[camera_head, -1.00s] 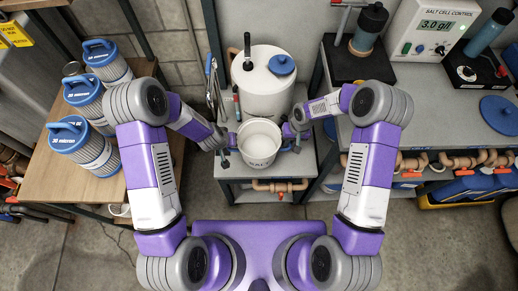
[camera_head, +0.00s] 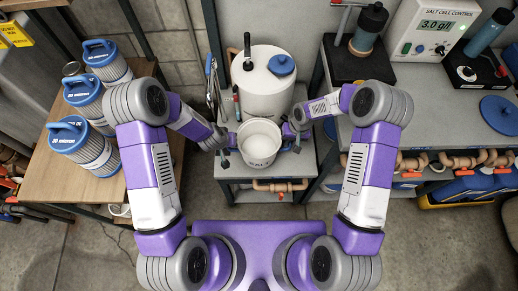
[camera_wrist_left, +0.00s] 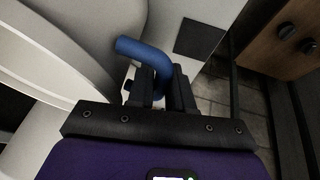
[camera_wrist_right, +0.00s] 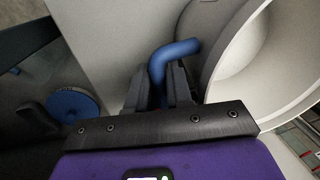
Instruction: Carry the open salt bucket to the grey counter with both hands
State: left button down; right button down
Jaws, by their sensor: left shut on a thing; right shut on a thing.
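The open white bucket (camera_head: 259,162) is in the middle of the head view, upright, at the front of a low grey stand (camera_head: 237,170). I cannot tell whether its base touches the stand. My left gripper (camera_head: 229,142) is at its left side, shut on a blue side handle (camera_wrist_left: 145,52). My right gripper (camera_head: 291,134) is at its right side, shut on the other blue handle (camera_wrist_right: 173,53). The bucket wall (camera_wrist_left: 45,58) shows in the left wrist view, and its open rim (camera_wrist_right: 228,65) in the right wrist view. The grey counter (camera_head: 420,95) is at the right.
A white tank (camera_head: 262,95) with a blue cap stands right behind the bucket. The counter holds a control box (camera_head: 431,35), black bases with bottles and a blue disc (camera_head: 499,115); its front middle is clear. Filter cartridges (camera_head: 88,148) stand on a wooden table (camera_head: 62,180) at the left.

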pick_arm(q)
jog(key=shift+r, duration=0.1)
pick_arm(e)
jog(key=shift+r, duration=0.1)
dwell(0.5)
